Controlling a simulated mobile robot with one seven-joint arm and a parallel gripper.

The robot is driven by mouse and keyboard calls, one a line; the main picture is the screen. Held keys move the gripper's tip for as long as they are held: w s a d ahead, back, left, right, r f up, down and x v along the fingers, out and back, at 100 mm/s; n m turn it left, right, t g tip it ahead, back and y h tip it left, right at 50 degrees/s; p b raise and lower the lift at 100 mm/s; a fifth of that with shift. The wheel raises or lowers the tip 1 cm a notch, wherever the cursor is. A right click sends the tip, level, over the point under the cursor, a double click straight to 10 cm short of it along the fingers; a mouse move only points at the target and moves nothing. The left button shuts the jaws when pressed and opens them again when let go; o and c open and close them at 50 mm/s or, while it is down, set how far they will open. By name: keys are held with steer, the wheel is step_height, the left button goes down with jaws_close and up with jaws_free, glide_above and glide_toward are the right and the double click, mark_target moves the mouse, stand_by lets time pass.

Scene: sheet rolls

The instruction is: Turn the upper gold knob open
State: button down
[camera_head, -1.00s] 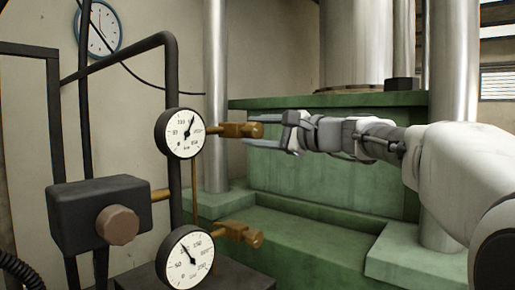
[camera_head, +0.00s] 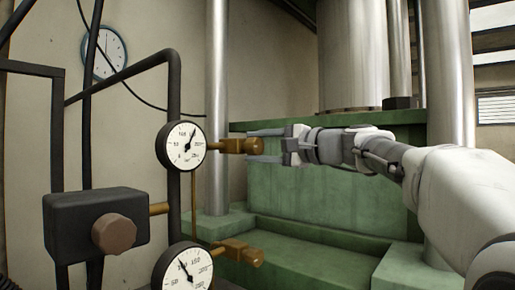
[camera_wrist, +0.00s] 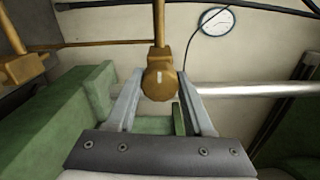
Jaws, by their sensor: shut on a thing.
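The upper gold knob (camera_head: 235,146) sticks out to the right of the upper gauge (camera_head: 181,145) in the head view. In the wrist view the knob (camera_wrist: 160,80) is at centre, its round end facing me with a pale upright slot mark. My gripper (camera_head: 256,146) reaches in from the right, one finger above and one below the knob's end. In the wrist view my gripper (camera_wrist: 160,88) has a finger on each side of the knob and is shut on it. The contact faces are hard to see.
A lower gold knob (camera_head: 240,252) sits beside the lower gauge (camera_head: 184,268). A dark box with a brown knob (camera_head: 114,234) stands at left on black pipes. A green press block (camera_head: 320,190) lies behind my gripper, between steel columns.

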steer(key=shift+c, duration=1.4)
jaws_free()
steer(key=v, duration=1.7)
steer(key=shift+s, duration=0.2)
steer(key=shift+d+f, duration=0.1)
steer(key=shift+d, duration=0.05)
